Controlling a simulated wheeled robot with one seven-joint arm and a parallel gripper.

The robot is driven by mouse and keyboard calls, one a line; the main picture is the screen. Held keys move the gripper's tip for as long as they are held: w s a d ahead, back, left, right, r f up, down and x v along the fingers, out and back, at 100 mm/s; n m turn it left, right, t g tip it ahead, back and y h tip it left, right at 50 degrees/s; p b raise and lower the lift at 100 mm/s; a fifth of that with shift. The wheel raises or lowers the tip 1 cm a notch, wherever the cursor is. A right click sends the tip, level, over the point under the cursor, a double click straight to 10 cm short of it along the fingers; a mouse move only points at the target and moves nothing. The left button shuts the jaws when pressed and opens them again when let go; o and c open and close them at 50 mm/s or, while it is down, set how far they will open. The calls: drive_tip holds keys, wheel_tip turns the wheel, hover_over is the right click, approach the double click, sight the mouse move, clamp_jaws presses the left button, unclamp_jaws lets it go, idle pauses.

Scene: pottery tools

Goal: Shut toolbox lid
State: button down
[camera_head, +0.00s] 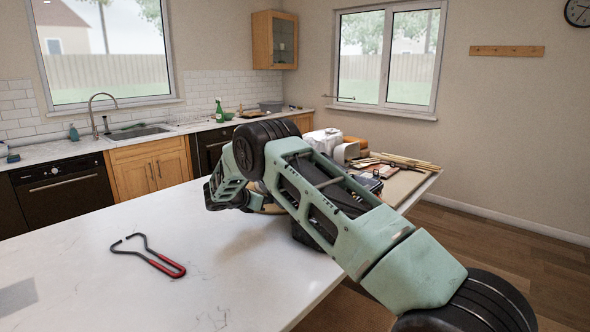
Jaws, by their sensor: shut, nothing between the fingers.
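My arm crosses the middle of the head view and covers much of the worktop. My gripper does not show; it is hidden behind my arm links. A small dark, bluish box-like thing (369,183) shows just past my arm on the right part of the worktop. It may be the toolbox, but it is mostly covered, and I cannot tell how its lid stands. A dark shape (306,237) shows under my arm near the worktop edge; I cannot tell what it is.
Red-handled wire calipers (150,256) lie on the white worktop (90,290), which is clear around them. A board (405,187) with several wooden sticks (402,162) lies at the right end. White containers (325,140) stand behind. A sink counter (75,149) runs along the back.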

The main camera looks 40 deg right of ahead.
sight(264, 186)
wheel_tip(264, 186, up, 3)
drive_tip(key=shift+f+p, duration=0.1)
drive_tip(key=shift+p, duration=0.6)
wheel_tip(264, 186, up, 2)
drive_tip(key=shift+s+r+p, duration=0.1)
drive_tip(key=shift+s+p, duration=0.05)
drive_tip(key=shift+p, duration=0.55)
drive_tip(key=shift+r+p, duration=0.9)
drive_tip(key=shift+r, duration=0.75)
drive_tip(key=shift+s+d+r+p, duration=0.1)
drive_tip(key=shift+s+r+p, duration=0.45)
drive_tip(key=shift+r, duration=0.3)
drive_tip(key=s+r, duration=0.3)
drive_tip(key=s, duration=0.6)
drive_tip(key=shift+s+d+r, duration=0.2)
drive_tip(key=shift+s+d, duration=0.2)
drive_tip(key=shift+d, duration=0.05)
